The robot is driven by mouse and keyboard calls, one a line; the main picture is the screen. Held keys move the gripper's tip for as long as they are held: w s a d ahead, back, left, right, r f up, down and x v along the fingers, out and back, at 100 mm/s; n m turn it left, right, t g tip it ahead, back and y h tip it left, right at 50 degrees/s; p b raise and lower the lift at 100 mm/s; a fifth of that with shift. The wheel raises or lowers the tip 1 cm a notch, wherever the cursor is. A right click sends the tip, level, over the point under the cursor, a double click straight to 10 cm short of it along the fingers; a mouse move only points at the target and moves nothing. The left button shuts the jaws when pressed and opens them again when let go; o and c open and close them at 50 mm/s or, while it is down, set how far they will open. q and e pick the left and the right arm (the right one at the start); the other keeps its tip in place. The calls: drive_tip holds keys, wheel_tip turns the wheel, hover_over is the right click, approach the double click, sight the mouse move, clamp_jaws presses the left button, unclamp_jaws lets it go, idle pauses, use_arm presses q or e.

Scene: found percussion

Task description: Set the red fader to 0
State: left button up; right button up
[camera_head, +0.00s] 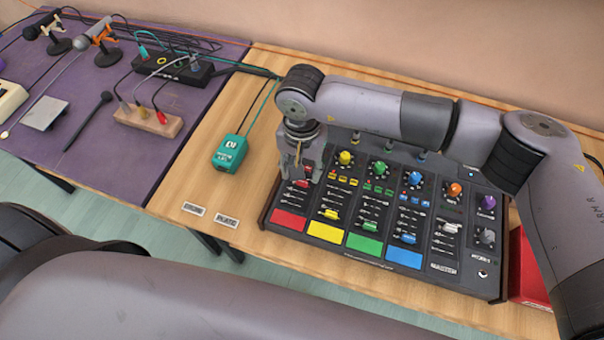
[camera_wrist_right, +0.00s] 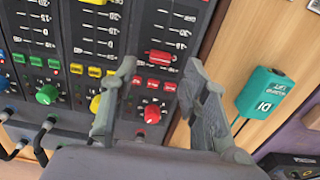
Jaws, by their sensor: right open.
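The mixer (camera_head: 385,262) lies on the wooden table with coloured channel strips. My right gripper (camera_head: 302,172) is above its leftmost strip, the red one, fingers pointing down and hiding part of that strip. In the right wrist view, the red fader (camera_wrist_right: 163,57) sits at the end of its slot nearest the red buttons (camera_wrist_right: 153,83). My right gripper (camera_wrist_right: 158,68) is open, its fingertips on either side of the strip, with the fader just past them. The red knob (camera_wrist_right: 152,114) shows between the fingers. Contact cannot be told. My left gripper is out of view.
Yellow, green and blue strips lie beside the red one; a yellow fader (camera_wrist_right: 95,2) shows nearby. A teal DI box (camera_head: 230,153) stands left of the mixer. A red box (camera_head: 527,270) is at its right. Cables run behind the mixer.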

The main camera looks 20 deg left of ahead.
sight(302, 182)
wheel_tip(302, 182, up, 8)
drive_tip(key=shift+r, duration=0.15)
idle(0.6)
